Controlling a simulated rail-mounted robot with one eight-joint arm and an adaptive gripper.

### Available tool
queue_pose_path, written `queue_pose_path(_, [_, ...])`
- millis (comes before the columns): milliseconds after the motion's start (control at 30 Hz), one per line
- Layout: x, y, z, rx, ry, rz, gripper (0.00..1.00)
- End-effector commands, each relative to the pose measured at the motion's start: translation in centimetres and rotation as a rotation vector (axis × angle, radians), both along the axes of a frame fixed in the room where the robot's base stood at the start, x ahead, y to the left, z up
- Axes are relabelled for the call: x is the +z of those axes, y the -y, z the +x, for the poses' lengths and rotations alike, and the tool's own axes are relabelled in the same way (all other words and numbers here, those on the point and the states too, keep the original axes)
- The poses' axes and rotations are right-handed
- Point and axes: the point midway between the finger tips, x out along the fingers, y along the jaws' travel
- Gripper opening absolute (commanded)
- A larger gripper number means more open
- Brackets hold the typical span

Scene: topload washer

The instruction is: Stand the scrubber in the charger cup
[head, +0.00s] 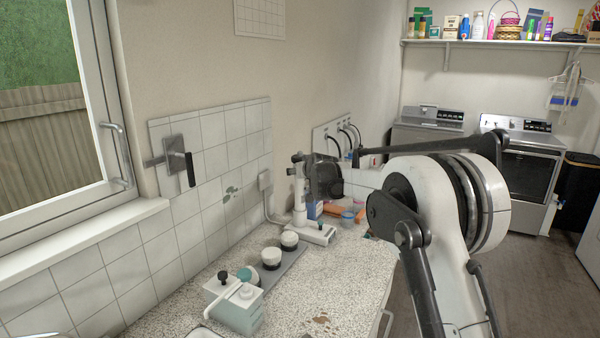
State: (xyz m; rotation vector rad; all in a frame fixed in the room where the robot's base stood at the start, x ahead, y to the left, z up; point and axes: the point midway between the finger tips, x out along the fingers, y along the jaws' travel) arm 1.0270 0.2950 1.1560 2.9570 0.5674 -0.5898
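My gripper (322,180) is a dark shape above the far end of the speckled counter, small in the head view. Its fingers cannot be made out. An upright white handle-like piece (299,205) shows just left of and below it; I cannot tell whether it is the scrubber, or whether the gripper touches it. A white base (318,234) with a dark panel stands below. On a grey tray (291,262) are two white-topped dark round pieces (289,240) (271,258) and a teal-and-white round piece (246,275). I cannot tell which thing is the charger cup.
Small bottles and cups (347,219) crowd the far end. The tiled wall (215,170) bounds the left, with a black-handled lever (188,170). The counter's middle right (330,285) is clear.

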Motion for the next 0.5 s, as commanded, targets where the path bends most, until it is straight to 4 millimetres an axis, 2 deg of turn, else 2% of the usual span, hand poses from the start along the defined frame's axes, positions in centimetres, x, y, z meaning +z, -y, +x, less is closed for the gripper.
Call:
queue_pose_path(167, [0.8, 0.7, -1.6, -0.001, 0.0, 0.0, 0.54])
queue_pose_path(500, [2.8, 2.5, -6.1, -0.001, 0.0, 0.001, 0.54])
